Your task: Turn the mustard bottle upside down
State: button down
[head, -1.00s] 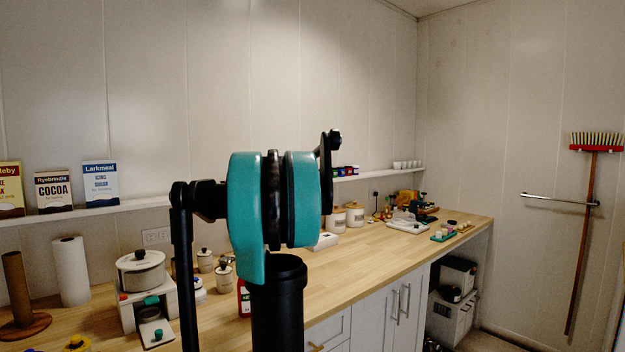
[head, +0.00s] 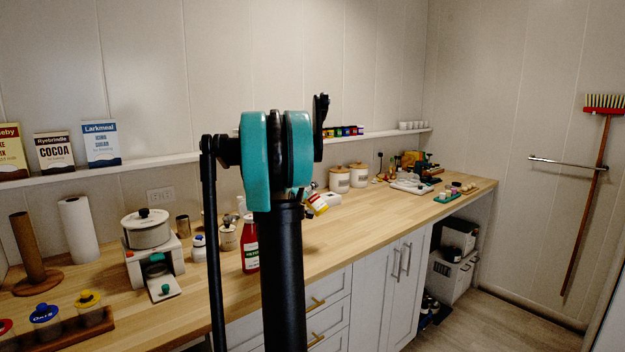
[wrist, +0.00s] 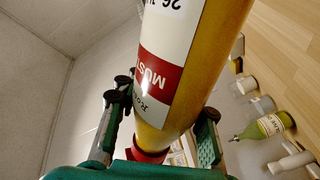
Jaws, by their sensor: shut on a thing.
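The mustard bottle (wrist: 190,60) is yellow with a white and red label and a red cap, and fills the middle of the wrist view. Its cap is at the near end by my gripper (wrist: 165,125), and the label's words read upside down in that picture. My gripper's fingers lie on both sides of the bottle and are shut on it. In the head view the bottle (head: 317,204) shows small and tilted, to the right of my arm, in front of the counter's back part. My arm hides part of it and most of the gripper.
A red bottle (head: 250,244) stands on the wooden counter (head: 350,235) left of my arm. A pot (head: 146,230) on a white stand and several jars are further left. Canisters (head: 340,180) stand at the back. The counter right of my arm has clear room.

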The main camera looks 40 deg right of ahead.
jog(key=shift+s+d+f+n, duration=0.2)
jog(key=shift+f+n, duration=2.2)
jog(key=shift+n, duration=2.05)
jog(key=shift+s+d+f+n, duration=0.1)
jog(key=shift+s+f+n, duration=0.15)
jog(key=shift+f+n, duration=3.15)
jog(key=shift+s+d+f+n, duration=0.2)
jog(key=shift+f+n, duration=1.15)
jog(key=shift+n, duration=4.1)
jog(key=shift+a+f, duration=0.1)
jog(key=shift+f, duration=0.3)
jog(key=c, duration=0.9)
grip_release()
jog(key=shift+o, duration=0.2)
jog(key=shift+s+a, duration=0.1)
